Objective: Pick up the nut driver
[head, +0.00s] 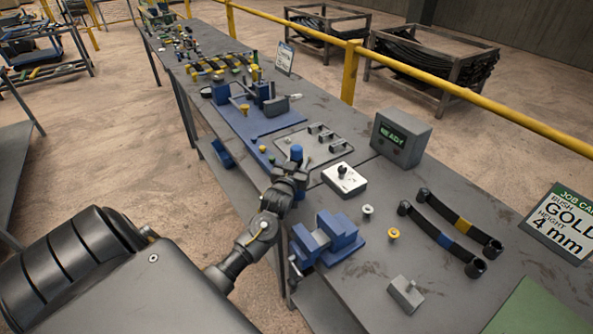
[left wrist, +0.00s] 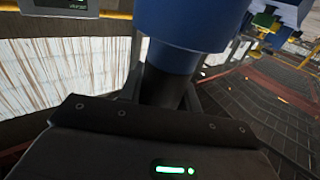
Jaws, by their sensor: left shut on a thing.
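My left gripper (head: 293,170) is over the near part of the long workbench, between the blue vise and the grey plate. It is shut on a tool with a blue top, which I take to be the nut driver (head: 296,152). In the left wrist view the nut driver (left wrist: 190,22) shows as a wide blue part above a dark narrower part, which sits between the jaws. Its lower end is hidden by the gripper. My right gripper is not in view.
The blue vise (head: 328,240) stands close to my left forearm. A white box with a black knob (head: 344,180), a grey READY box (head: 401,137) and two dark straps (head: 445,238) lie to the right. A yellow rail (head: 480,108) runs behind the bench (head: 350,285).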

